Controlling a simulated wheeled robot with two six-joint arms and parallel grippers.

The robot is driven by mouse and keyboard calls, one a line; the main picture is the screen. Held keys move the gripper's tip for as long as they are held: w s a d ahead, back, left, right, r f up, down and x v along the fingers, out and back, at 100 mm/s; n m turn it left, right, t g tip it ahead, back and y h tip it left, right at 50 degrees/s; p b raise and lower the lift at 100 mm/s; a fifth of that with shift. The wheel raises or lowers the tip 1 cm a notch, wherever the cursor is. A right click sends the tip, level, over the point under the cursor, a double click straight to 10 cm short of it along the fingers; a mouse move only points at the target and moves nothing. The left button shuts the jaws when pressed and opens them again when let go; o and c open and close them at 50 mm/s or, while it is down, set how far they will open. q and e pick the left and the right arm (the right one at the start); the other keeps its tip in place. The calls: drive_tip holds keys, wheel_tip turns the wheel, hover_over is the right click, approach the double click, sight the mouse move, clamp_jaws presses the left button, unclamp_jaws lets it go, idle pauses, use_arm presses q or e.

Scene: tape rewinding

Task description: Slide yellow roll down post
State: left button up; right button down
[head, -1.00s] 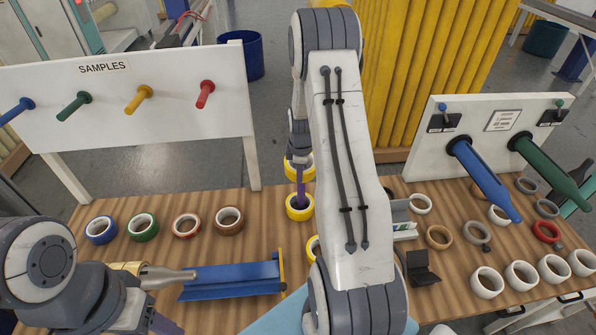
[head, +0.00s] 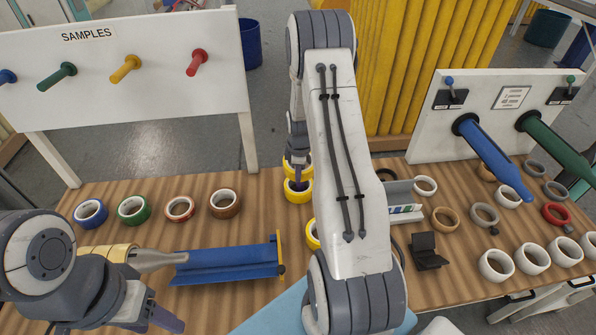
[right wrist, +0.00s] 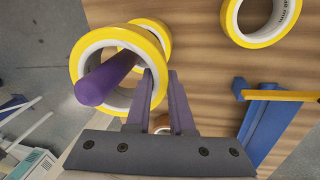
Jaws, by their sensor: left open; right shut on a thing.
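The yellow roll (right wrist: 74,70) is around the purple post (right wrist: 105,78), which passes through its hole in the right wrist view. My right gripper (right wrist: 160,82) is shut on the wall of this roll, one finger inside and one outside. In the head view the held roll (head: 307,168) sits just above a second yellow roll (head: 298,195) low at the post. That lower roll partly shows behind the held one in the right wrist view (right wrist: 160,40). My left gripper (head: 167,319) is open at the lower left, only partly seen, away from the post.
Another yellow roll (right wrist: 262,22) lies on the wooden table (head: 260,205). A blue trough (head: 225,264) lies nearby at the left. Several white and grey rolls are at the right.

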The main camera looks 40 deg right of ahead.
drive_tip(key=shift+f, duration=0.15)
drive_tip(key=c, duration=0.7)
unclamp_jaws()
wheel_tip(320, 180, up, 10)
drive_tip(key=s+b, duration=0.1)
drive_tip(key=b, duration=0.1)
drive_tip(key=shift+s+a+b, duration=0.3)
drive_tip(key=shift+s+a, duration=0.05)
drive_tip(key=shift+a, duration=0.1)
drive_tip(key=s+a+r+y, duration=0.1)
drive_tip(key=s+a+r, duration=0.2)
drive_tip(key=a, duration=0.9)
drive_tip(key=s+a+r, duration=0.2)
drive_tip(key=a+r, duration=0.1)
drive_tip(key=a, duration=0.9)
drive_tip(key=s+a+r+m+g, duration=0.1)
drive_tip(key=s+a, duration=0.5)
drive_tip(key=s, duration=0.4)
drive_tip(key=s+a+r+m+y+b, duration=0.1)
drive_tip(key=s+a, duration=0.5)
drive_tip(key=s, duration=0.4)
drive_tip(key=shift+g, duration=0.4)
